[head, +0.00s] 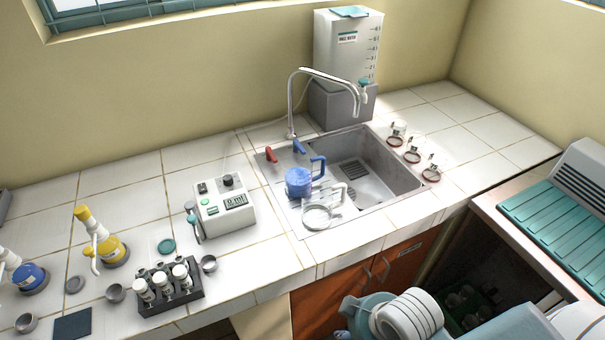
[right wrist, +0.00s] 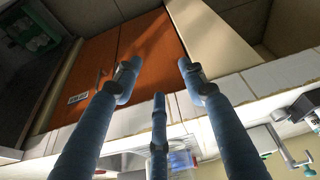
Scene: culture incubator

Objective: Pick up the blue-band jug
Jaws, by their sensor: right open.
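The blue jug (head: 299,182), with an upright blue handle, stands at the left part of the sink. A clear jug (head: 318,216) with a pale handle stands just in front of it, near the sink's front rim. In the right wrist view, a clear vessel with a blue part (right wrist: 180,160) shows at the bottom edge, partly cut off; I cannot tell which jug it is. My right gripper (right wrist: 158,75) is open and empty, its fingers in front of the cabinet doors and counter edge. In the head view only parts of my right arm show at the bottom. My left gripper is not in view.
The tap (head: 291,105) arches over the sink (head: 385,160). A white meter box (head: 222,205) stands left of the sink, and a vial rack (head: 170,290) further left. Several small glass items (head: 413,156) line the right rim. A water tank (head: 347,48) stands behind.

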